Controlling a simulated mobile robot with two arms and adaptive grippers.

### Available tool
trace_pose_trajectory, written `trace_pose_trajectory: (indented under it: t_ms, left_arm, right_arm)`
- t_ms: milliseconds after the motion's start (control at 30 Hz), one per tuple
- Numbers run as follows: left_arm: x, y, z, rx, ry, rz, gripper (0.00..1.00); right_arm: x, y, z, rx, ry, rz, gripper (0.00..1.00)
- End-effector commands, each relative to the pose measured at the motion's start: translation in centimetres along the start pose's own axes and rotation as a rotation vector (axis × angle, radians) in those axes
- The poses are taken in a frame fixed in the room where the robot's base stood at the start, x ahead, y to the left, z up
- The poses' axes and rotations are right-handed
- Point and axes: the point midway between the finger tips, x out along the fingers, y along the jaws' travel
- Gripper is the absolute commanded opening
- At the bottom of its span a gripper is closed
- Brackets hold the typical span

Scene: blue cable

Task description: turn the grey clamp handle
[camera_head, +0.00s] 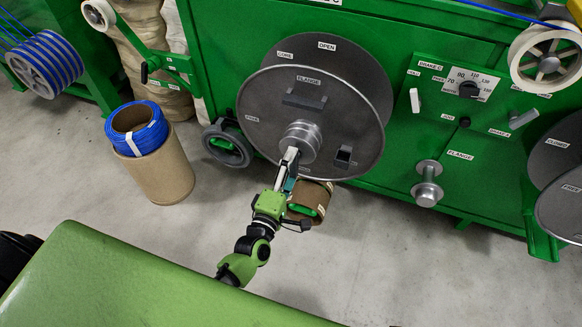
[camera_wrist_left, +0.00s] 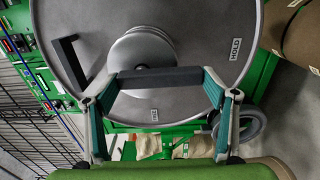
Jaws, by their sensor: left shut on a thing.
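My left gripper (camera_head: 293,152) reaches up to the large grey flange disc (camera_head: 255,97), just below the silver hub (camera_head: 302,138). In the left wrist view, a dark grey bar, which looks like the clamp handle (camera_wrist_left: 160,78), lies between the two fingertips of the left gripper (camera_wrist_left: 160,84). The fingers are shut on its ends, in front of the hub (camera_wrist_left: 143,50). In the head view the gripper hides this bar. Two other dark handles show on the disc, one above the hub (camera_head: 304,100) and one at lower right (camera_head: 344,156). My right gripper is not in view.
A cardboard drum with a blue cable coil (camera_head: 140,128) stands on the floor at left. A handwheel (camera_head: 228,146) is left of the disc. A brown roll (camera_head: 311,198) is close beside my left wrist.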

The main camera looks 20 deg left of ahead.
Motion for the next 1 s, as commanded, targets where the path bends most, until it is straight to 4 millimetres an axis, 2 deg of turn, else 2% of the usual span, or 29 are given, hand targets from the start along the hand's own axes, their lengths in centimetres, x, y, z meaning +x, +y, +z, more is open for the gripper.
trace_pose_trajectory:
  t_ms: [67, 100, 167, 500, 633, 767, 1000]
  left_arm:
    - [0.0, 0.0, 0.0, -0.015, 0.002, -0.001, 0.39]
    - [0.0, 0.0, 0.0, -0.015, 0.002, -0.001, 0.80]
    - [0.0, 0.0, 0.0, -0.016, 0.002, -0.001, 0.94]
    - [-0.1, 0.0, 0.0, -0.008, 0.001, -0.001, 0.94]
    - [-1.0, -0.1, 0.0, -0.007, 0.000, -0.002, 0.94]
    - [-3.3, -0.1, 0.1, -0.007, 0.000, -0.004, 0.94]
    - [-8.4, -0.1, 0.0, -0.007, 0.000, -0.004, 0.94]
  right_arm:
    - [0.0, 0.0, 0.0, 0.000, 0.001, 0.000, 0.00]
    - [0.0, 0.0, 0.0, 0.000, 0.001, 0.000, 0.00]
    - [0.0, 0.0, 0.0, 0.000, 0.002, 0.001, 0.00]
    - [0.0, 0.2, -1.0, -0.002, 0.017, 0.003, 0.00]
    - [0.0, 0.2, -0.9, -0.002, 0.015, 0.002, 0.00]
    - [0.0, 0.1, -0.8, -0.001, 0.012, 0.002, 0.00]
    - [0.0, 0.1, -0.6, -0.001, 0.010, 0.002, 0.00]
